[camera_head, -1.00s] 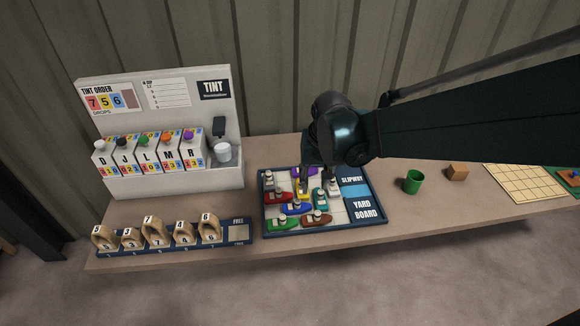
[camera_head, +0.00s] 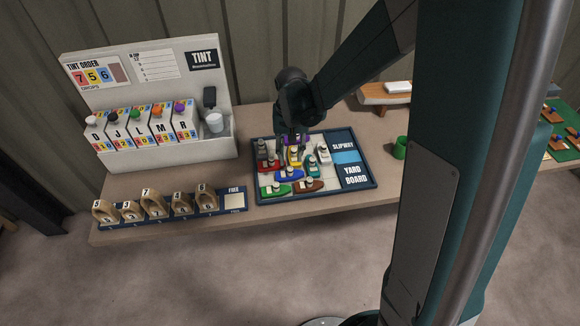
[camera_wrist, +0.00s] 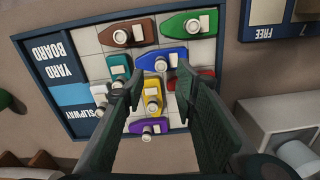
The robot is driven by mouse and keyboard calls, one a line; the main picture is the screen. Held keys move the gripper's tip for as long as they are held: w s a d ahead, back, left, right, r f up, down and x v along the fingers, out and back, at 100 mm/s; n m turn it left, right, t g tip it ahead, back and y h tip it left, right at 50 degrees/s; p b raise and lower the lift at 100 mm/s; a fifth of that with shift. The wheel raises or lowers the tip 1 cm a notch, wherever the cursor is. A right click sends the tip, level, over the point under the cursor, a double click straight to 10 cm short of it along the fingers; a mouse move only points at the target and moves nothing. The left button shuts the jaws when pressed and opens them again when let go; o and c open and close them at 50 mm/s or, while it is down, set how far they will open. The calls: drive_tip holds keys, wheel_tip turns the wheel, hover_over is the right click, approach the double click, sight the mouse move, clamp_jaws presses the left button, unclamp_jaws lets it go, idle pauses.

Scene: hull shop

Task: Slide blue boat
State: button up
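The blue boat (camera_head: 288,175) lies on the yard board (camera_head: 353,186), above the green boat (camera_head: 270,189). In the wrist view the blue boat (camera_wrist: 175,56) lies across the picture just beyond my fingertips. My gripper (camera_head: 294,146) is over the far part of the board. In the wrist view its two fingers (camera_wrist: 159,78) are spread with a gap between them, and the yellow boat (camera_wrist: 153,88) shows in that gap. Nothing appears held. The purple boat (camera_head: 300,139) is partly hidden by my gripper. The blue slipway (camera_head: 346,157) is at the board's right.
Teal (camera_head: 311,167), brown (camera_head: 308,184), white (camera_head: 323,153) and red (camera_head: 266,167) boats crowd the board. The tint stand (camera_head: 215,150) and a rack of numbered wooden pieces (camera_head: 237,213) are to the left.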

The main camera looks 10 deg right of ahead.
sight(290, 168)
drive_tip(key=shift+w+a+f, duration=0.1)
drive_tip(key=shift+f, duration=0.15)
drive_tip(key=shift+f, duration=0.15)
drive_tip(key=shift+f+b, duration=0.4)
drive_tip(key=shift+f, duration=3.35)
drive_tip(key=shift+c, duration=0.7)
clamp_jaws()
